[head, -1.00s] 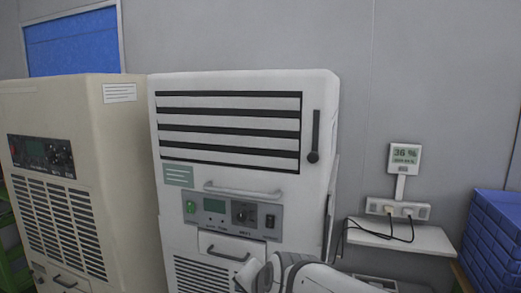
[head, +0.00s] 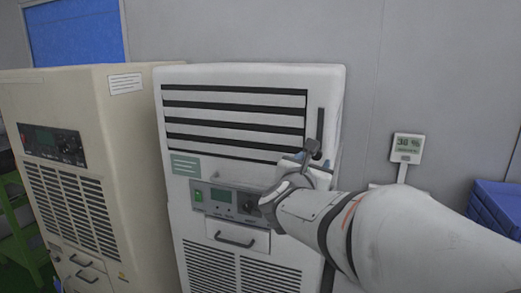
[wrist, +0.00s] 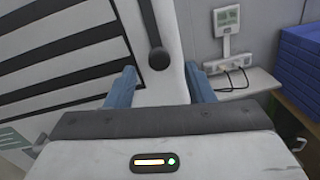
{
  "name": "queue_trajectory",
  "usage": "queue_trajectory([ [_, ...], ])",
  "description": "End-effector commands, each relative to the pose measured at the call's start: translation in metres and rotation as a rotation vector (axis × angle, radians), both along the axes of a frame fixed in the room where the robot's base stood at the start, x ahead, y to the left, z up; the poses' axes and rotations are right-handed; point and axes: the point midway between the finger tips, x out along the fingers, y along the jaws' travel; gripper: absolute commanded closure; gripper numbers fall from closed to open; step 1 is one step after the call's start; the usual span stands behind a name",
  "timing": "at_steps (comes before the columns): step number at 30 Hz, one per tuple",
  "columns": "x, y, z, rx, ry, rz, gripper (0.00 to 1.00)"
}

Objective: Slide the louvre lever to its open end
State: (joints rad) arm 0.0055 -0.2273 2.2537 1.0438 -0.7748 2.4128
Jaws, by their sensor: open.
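The white cabinet (head: 235,80) carries louvre slats (head: 230,128) with dark gaps between them. Right of the slats is a dark upright slot (head: 320,122) with the round-knobbed louvre lever (head: 312,147) at its lower end. In the wrist view the dark knob (wrist: 159,59) sits just beyond my fingertips, roughly midway between them. My gripper (wrist: 160,82) has two blue fingers set apart, one each side of the knob's line. In the head view my gripper (head: 311,160) is at the lower end of the slot and partly covers that area. I cannot tell whether the fingers touch the knob.
Below the louvre are a control panel (head: 222,201) and a drawer-like handle (head: 235,240). A beige cabinet (head: 90,90) stands close on the left. A humidity display (head: 407,147) hangs on the wall at right, with blue crates (head: 497,210) beyond.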

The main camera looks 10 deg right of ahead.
Motion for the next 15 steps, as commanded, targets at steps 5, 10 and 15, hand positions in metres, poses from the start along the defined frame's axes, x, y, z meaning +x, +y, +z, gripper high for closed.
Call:
queue_trajectory([
  [5,0.024,-0.019,0.001,-0.001,0.005,-0.002,0.52],
  [10,0.039,-0.03,0.001,-0.003,0.004,0.001,0.52],
  [15,0.045,-0.034,0.0,-0.001,0.003,0.003,0.52],
])
